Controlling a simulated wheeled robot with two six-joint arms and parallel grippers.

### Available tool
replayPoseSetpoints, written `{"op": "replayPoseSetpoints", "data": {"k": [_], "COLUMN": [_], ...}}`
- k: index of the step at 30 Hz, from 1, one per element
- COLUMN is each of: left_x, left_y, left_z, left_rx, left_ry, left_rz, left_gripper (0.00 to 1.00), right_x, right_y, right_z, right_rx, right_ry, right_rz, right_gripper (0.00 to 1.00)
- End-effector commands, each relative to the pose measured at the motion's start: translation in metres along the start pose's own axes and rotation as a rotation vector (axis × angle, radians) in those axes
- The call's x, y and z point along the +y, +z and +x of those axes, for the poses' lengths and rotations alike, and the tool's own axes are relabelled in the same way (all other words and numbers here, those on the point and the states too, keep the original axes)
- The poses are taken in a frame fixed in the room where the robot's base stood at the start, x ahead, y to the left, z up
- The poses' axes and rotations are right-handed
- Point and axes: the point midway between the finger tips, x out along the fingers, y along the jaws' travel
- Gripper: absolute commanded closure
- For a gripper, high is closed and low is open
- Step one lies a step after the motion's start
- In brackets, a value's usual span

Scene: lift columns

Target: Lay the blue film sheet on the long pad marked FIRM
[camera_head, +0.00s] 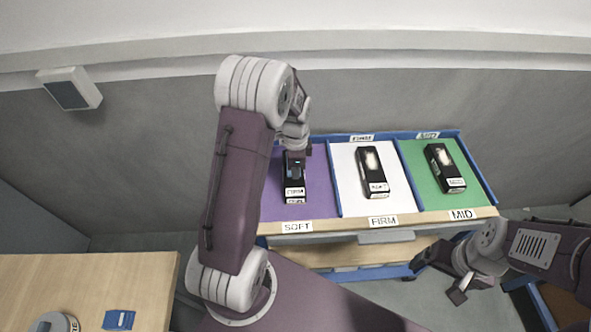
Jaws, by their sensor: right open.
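A long black pad (371,170) lies in the white compartment, whose front edge label reads FIRM (382,221). Another black pad (294,192) lies in the purple compartment labelled SOFT (297,227), and a third (444,167) in the green one labelled MID. The small labels on the pads are too blurred to read surely. My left gripper (295,165) is over the SOFT compartment pad, with a small blue patch between or behind its fingers; whether it holds something is unclear. A flat blue piece (118,320) lies on the wooden table. My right gripper (438,278) is open, apart from the pads.
A blue-edged tray (335,185) with three compartments sits on a wooden bench before a grey wall. A wooden table (60,280) at lower left also holds a round grey thing (54,322). A blue-framed wooden unit (545,300) stands at lower right.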

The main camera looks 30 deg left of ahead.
Motion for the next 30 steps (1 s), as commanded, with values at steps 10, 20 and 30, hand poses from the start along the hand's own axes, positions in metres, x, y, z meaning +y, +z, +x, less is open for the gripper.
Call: {"op": "replayPoseSetpoints", "data": {"k": [10,20,30], "left_x": [-0.0001,-0.0003,0.0000], "left_y": [0.0001,0.0001,0.0002], "left_z": [0.0020,0.0046,0.0066], "left_rx": [0.000,0.000,0.000], "left_ry": [0.000,-0.001,0.000], "left_rz": [0.000,0.000,0.000], "left_gripper": [1.00,1.00,1.00], "right_x": [0.0000,0.0000,0.0000], "right_y": [0.0000,0.0000,0.0000], "right_z": [0.0001,0.0001,-0.0001], "right_rx": [0.000,0.000,0.000], "right_ry": [0.000,0.000,0.000], "right_rz": [0.000,0.000,0.000], "right_gripper": [0.15,0.15,0.15]}}
